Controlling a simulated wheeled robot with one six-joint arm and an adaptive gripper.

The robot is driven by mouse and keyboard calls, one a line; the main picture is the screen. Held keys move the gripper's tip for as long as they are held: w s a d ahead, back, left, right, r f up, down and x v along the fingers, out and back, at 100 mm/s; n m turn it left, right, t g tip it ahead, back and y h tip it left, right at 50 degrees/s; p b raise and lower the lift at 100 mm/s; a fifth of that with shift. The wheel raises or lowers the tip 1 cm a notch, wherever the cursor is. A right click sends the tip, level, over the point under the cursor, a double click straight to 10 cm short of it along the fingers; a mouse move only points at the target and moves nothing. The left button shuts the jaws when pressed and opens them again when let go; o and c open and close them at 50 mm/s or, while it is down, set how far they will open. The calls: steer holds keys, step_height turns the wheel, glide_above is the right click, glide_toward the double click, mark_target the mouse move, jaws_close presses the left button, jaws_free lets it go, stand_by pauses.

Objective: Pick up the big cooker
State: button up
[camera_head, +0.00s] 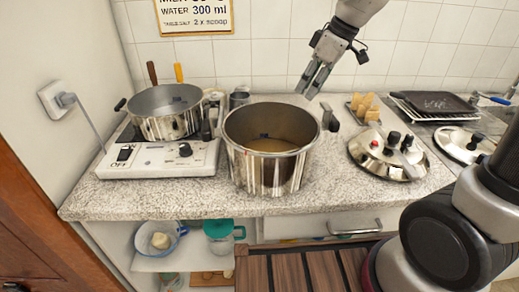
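The big cooker (254,176) is a large, shiny steel pot standing upright on the speckled counter, near the middle of the view. It has no lid on and holds something brownish. My gripper (309,90) hangs above and behind the pot's right side, pointing down and left. It appears open, with a gap between its fingers and nothing in it. It looks apart from the pot.
A smaller steel pot (168,127) sits on a white hot plate (160,158) at the left. A steel lid (388,160) and a small holder with light brown pieces (364,108) stand at the right. A dark tray (436,102) lies farther right. Shelves are below the counter.

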steer(key=shift+n, duration=0.6)
steer(key=a, duration=0.1)
steer(key=w+a+f, duration=0.1)
steer(key=a, duration=0.1)
steer(key=shift+w+a+f, duration=0.15)
steer(key=shift+w+f, duration=0.1)
steer(key=shift+w, duration=0.15)
steer(key=shift+w+a+f, duration=0.1)
steer(key=shift+a+f, duration=0.15)
steer(key=shift+f, duration=0.05)
steer(key=s+x, duration=0.1)
steer(key=x, duration=0.6)
steer(key=shift+w+d+f, duration=0.2)
steer(key=shift+w+f, duration=0.05)
jaws_close()
steer(key=shift+r, duration=0.1)
